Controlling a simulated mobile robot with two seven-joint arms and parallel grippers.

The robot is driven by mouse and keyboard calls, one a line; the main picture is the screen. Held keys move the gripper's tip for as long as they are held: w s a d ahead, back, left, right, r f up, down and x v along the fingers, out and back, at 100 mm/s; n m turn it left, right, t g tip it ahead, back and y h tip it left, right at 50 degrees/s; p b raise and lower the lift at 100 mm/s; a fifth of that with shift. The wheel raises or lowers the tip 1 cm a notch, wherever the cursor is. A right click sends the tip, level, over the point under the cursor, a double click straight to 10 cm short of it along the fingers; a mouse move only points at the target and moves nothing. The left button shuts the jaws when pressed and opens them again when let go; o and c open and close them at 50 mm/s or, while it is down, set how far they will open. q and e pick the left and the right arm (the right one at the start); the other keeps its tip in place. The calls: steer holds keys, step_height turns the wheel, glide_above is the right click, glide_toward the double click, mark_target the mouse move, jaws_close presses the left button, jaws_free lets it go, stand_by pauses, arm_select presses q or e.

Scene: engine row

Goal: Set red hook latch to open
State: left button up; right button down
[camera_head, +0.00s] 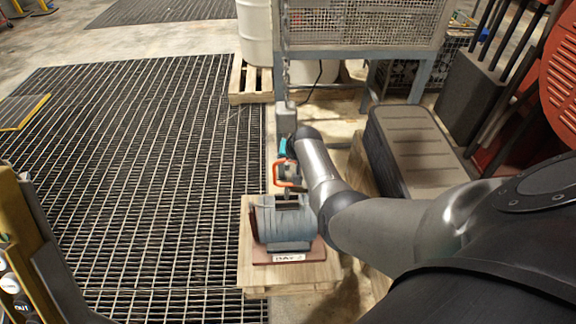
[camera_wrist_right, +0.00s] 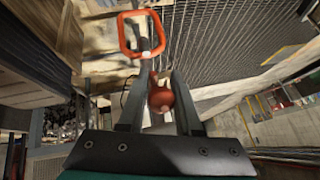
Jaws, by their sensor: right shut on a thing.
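The red hook latch shows as an orange-red loop (camera_head: 278,174) above a grey-blue housing (camera_head: 283,228). In the right wrist view its loop (camera_wrist_right: 123,35) stands beyond my fingertips, with a pale rod leading back to a red knob (camera_wrist_right: 160,98) between the fingers. My right gripper (camera_head: 287,165) is at the latch, and its fingers (camera_wrist_right: 160,85) are shut on the latch's handle. The exact contact is partly hidden, and I cannot tell the latch's setting. My left gripper is not in view.
The housing stands on a reddish plate with a BAY label (camera_head: 289,258) on a wooden pallet (camera_head: 290,276). A dark ribbed case (camera_head: 410,150) lies to the right. A metal frame (camera_head: 362,25) stands behind. Floor grating (camera_head: 150,150) on the left is clear.

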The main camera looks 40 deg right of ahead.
steer(key=r+g+y+b, duration=0.1)
steer(key=r+g+y, duration=0.1)
steer(key=g, duration=0.1)
steer(key=shift+w+r+b, duration=0.3)
steer(key=shift+w+b, duration=0.05)
steer(key=shift+r+g, duration=0.1)
steer(key=shift+g, duration=0.2)
stand_by(0.4)
steer(key=c, duration=0.6)
jaws_free()
steer(key=shift+c, duration=0.2)
steer(key=shift+d, duration=0.1)
